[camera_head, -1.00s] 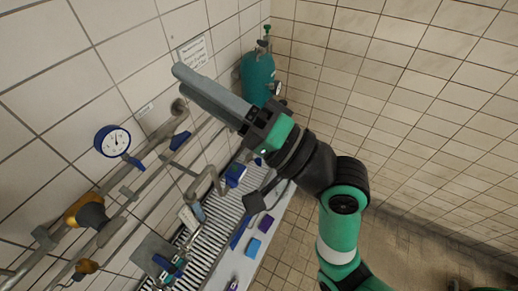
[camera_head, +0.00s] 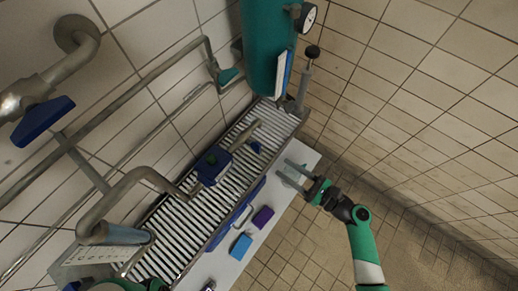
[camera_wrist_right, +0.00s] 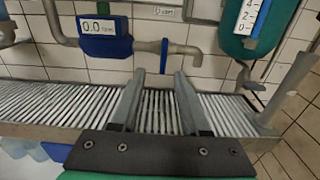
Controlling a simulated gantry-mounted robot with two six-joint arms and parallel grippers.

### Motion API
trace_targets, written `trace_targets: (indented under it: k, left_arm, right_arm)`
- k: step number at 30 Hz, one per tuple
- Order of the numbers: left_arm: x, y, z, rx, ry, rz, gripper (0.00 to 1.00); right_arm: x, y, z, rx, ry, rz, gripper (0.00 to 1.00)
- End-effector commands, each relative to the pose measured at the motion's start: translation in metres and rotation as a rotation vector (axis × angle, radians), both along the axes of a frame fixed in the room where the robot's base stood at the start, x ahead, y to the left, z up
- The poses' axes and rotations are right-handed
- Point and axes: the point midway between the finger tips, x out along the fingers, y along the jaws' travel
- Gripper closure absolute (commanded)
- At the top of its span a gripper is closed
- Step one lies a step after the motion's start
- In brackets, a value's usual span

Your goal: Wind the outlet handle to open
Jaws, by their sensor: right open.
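A small blue handle (camera_head: 255,148) sits on the short pipe spout above the slatted grate; it also shows in the right wrist view (camera_wrist_right: 164,56). A larger blue handle (camera_head: 43,121) is on the wall pipe at the left. No label shows which one is the outlet handle. My right gripper (camera_head: 283,171) is open and empty, to the right of the small handle and apart from it. In the right wrist view its fingers (camera_wrist_right: 158,75) point towards the grate, with the spout just beyond.
A blue meter box (camera_head: 214,164) reading 0.0 is on the pipe by the spout. A teal tank (camera_head: 268,45) stands at the back. The slatted grate (camera_head: 190,221) runs below, with a light ledge (camera_head: 286,203) holding blue and purple blocks. The tiled floor is clear.

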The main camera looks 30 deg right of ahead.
Motion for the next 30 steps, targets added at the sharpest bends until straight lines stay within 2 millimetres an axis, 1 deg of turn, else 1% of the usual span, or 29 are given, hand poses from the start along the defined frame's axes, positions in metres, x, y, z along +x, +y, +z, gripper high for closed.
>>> trace_targets:
  k: [5, 8, 11, 18, 22, 26, 30]
  left_arm:
    - [0.000, 0.000, 0.000, 0.000, -0.001, -0.001, 0.55]
    - [0.000, 0.000, -0.002, 0.000, 0.000, -0.001, 0.55]
    - [0.000, 0.000, -0.006, 0.000, 0.000, -0.001, 0.55]
    - [0.000, 0.000, -0.016, 0.000, 0.000, -0.001, 0.55]
    - [0.000, 0.000, -0.020, 0.000, 0.000, -0.001, 0.55]
    - [0.000, 0.000, -0.022, 0.000, 0.000, -0.001, 0.55]
    - [0.000, 0.000, -0.021, 0.000, 0.000, -0.001, 0.55]
  right_arm:
    - [0.003, -0.001, 0.002, -0.004, -0.005, -0.002, 0.55]
    - [0.012, 0.004, 0.002, -0.006, -0.006, 0.000, 0.55]
    - [0.028, 0.012, 0.001, -0.006, -0.008, 0.003, 0.55]
    - [0.077, 0.037, 0.001, -0.007, -0.008, 0.003, 0.55]
    - [0.096, 0.045, 0.001, -0.005, -0.007, 0.000, 0.55]
    - [0.105, 0.049, 0.002, -0.005, -0.007, -0.002, 0.55]
    - [0.106, 0.050, 0.002, -0.005, -0.006, -0.003, 0.55]
